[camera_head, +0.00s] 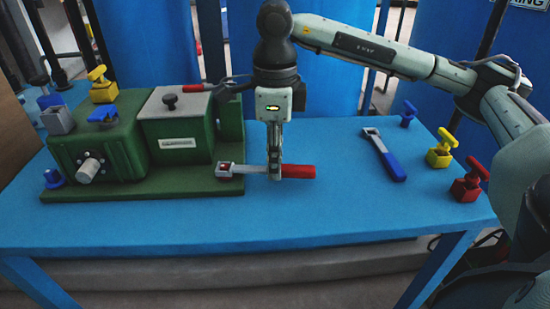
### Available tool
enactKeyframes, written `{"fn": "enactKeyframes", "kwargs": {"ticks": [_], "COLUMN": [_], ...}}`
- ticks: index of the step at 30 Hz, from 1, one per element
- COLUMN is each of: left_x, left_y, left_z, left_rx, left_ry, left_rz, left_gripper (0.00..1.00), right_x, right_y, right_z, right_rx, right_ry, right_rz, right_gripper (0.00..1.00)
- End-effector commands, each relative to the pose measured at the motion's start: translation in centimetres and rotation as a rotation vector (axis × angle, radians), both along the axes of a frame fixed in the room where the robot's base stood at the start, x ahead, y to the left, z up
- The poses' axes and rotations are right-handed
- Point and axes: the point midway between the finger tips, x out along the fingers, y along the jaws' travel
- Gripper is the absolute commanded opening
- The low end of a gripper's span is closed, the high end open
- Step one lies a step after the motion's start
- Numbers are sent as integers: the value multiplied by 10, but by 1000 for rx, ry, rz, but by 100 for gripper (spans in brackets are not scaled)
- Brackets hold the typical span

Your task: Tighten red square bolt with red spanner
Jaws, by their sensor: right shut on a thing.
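The red spanner (299,171) lies level, with its red handle to the right and its metal shaft to the left. My right gripper (274,174) points down and is shut on the spanner near where handle and shaft meet. The spanner's head reaches the red square bolt (223,168) at the front right corner of the green autoclave's base (160,188). The head appears to be at or around the bolt, but the exact fit is too small to tell. My left gripper is not in view.
The green autoclave (110,145) fills the table's left side. A blue spanner (385,155) lies at right, near a blue bolt (408,114), a yellow piece (440,153) and a red piece (468,186). The blue table (300,215) is clear in front.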

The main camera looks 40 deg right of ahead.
Motion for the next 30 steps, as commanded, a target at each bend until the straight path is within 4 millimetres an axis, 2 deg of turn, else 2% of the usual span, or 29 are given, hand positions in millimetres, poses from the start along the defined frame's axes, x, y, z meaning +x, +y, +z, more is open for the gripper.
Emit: {"fn": "enactKeyframes", "kwargs": {"ticks": [8,9,15,25,30], "left_x": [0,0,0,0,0], "left_y": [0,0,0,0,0], "left_z": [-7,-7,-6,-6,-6], "left_rx": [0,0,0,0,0], "left_ry": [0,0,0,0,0], "left_rz": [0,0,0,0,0], "left_gripper": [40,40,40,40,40], "right_x": [0,0,0,0,1], "right_y": [0,0,0,0,1], "right_z": [-8,-8,-7,-5,17], "right_rx": [1,0,1,1,2], "right_ry": [-1,-1,-1,-1,-6], "right_rz": [0,0,0,0,0], "right_gripper": [0,21,44,44,44]}}
